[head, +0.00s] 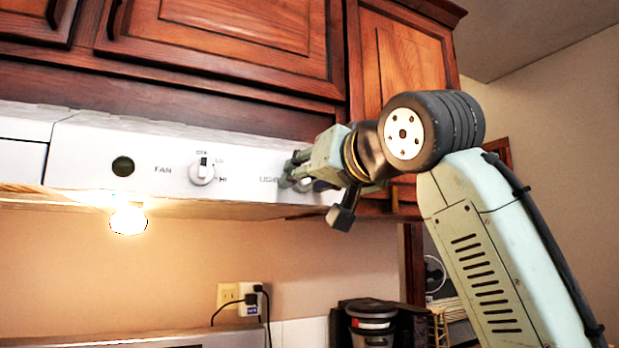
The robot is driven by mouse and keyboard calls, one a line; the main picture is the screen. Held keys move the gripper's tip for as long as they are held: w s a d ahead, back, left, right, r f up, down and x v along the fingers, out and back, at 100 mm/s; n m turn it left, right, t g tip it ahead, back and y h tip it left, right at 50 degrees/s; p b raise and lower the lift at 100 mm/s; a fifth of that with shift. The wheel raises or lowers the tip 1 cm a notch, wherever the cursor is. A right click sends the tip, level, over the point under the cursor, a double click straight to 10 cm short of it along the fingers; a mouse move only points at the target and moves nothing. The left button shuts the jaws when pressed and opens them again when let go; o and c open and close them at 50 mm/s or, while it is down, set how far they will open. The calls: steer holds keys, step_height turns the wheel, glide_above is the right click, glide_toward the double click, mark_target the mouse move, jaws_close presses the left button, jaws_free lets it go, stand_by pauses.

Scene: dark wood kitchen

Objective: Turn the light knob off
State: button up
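The white range hood panel (100,160) runs under the dark wood cabinets and carries the labels FAN and LIGHT. My gripper (288,172) is at the panel's right part, right beside the LIGHT label. The light knob is mostly hidden behind my gripper, so its setting and whether the fingers touch it cannot be told. The finger opening is too small and covered to judge. The lit bulb (128,219) glows under the hood at the left.
The fan knob (202,171) sits left of my gripper on the same panel. Wood cabinets (225,40) are close above. A wall outlet with plugs (240,297) and a coffee maker (370,322) are below. The space just under the hood is free.

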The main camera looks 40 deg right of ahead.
jaws_close()
steer(key=shift+n, duration=0.4)
steer(key=n, duration=1.1)
steer(key=shift+a, duration=0.1)
stand_by(0.6)
steer(key=shift+o, duration=1.4)
jaws_free()
